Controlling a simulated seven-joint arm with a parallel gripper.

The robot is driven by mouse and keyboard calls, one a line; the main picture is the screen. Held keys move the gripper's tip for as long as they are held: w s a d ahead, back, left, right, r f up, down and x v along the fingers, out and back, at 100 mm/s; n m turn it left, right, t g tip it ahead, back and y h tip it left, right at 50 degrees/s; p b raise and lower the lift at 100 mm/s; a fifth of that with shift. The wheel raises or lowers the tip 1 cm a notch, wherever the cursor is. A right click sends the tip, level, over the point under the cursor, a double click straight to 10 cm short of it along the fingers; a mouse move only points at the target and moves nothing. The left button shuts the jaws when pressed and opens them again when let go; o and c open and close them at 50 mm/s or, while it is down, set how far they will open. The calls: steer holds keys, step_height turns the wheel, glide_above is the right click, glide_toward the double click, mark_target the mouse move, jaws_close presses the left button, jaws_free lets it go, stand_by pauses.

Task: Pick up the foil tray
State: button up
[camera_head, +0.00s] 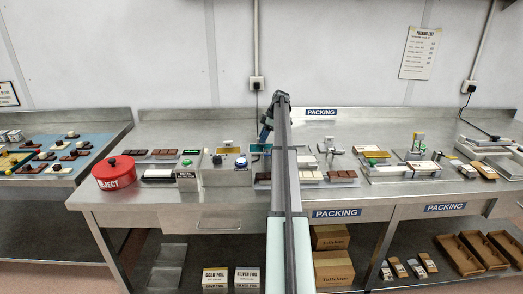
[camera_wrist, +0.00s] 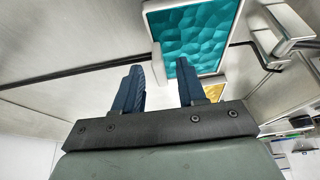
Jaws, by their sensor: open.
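A tray with a pale rim and a crinkled teal foil surface (camera_wrist: 195,35) fills the upper middle of the wrist view, just beyond my fingertips. In the head view a small teal patch (camera_head: 260,148) shows on the bench left of my arm, which partly hides that area.
A gold patch (camera_wrist: 214,90) lies below the teal tray, and a metal fitting (camera_wrist: 280,35) stands to its right. A red reject bin (camera_head: 114,174) stands left on the bench. Chocolate bars (camera_head: 342,176) and button boxes (camera_head: 187,176) crowd the bench near my arm.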

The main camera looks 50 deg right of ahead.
steer(key=shift+w+a+f, duration=0.15)
steer(key=shift+a+f, duration=0.05)
steer(key=shift+f, duration=0.4)
jaws_close()
